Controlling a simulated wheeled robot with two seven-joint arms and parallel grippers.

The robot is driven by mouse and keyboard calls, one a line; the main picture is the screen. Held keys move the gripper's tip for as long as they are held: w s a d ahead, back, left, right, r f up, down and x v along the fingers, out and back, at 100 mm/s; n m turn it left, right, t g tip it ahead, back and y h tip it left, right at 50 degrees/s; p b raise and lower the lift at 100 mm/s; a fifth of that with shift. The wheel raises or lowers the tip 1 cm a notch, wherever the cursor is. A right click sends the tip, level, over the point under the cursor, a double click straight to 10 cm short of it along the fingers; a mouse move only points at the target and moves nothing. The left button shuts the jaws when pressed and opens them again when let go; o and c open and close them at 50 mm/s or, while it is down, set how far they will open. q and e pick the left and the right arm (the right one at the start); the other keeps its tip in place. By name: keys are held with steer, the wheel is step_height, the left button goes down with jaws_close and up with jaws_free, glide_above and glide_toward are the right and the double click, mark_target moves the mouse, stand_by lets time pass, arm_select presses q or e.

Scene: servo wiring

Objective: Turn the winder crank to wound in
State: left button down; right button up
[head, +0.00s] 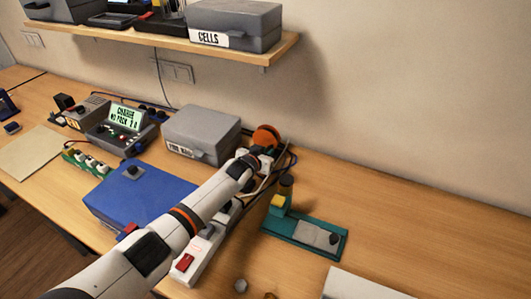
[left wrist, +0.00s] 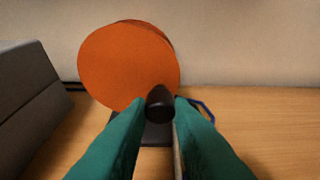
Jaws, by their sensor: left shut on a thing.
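The winder's round orange disc (head: 266,135) stands at the back of the bench near the wall, right of a grey box. In the left wrist view the orange disc (left wrist: 122,65) faces me, with a dark crank knob (left wrist: 160,103) at its lower right edge. My left arm reaches across the bench to it in the head view. My left gripper (left wrist: 158,112) has its teal fingers shut on the crank knob, one on each side. The gripper and wrist hide most of the winder's base in the head view. My right gripper is in neither view.
A grey lidded box (head: 200,130) stands close left of the winder. A blue box (head: 125,195) and a white power strip (head: 190,262) lie under or beside my arm. Cables run behind. A teal fixture (head: 303,238) stands to the right, with clear bench beyond.

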arm_select(q)
steer(key=shift+f+m+y+b, duration=0.3)
steer(key=shift+m+y+b, duration=0.1)
steer(key=shift+m, duration=0.1)
steer(key=shift+f+m+y+b, duration=0.25)
steer(key=shift+m+y+b, duration=0.05)
steer(key=shift+m+b, duration=0.25)
steer(key=shift+f+m+t+y+b, duration=0.3)
steer(key=shift+m+t+b, duration=0.15)
steer(key=shift+b, duration=0.3)
steer(key=shift+w+a+m+t+y+b, duration=0.1)
steer(key=shift+a+m+t+y+b, duration=0.15)
steer(key=shift+m+y+b, duration=0.5)
steer(key=shift+h+b, duration=0.25)
steer(key=shift+b, duration=0.1)
steer(key=c, duration=1.3)
jaws_free()
steer(key=shift+r, duration=0.1)
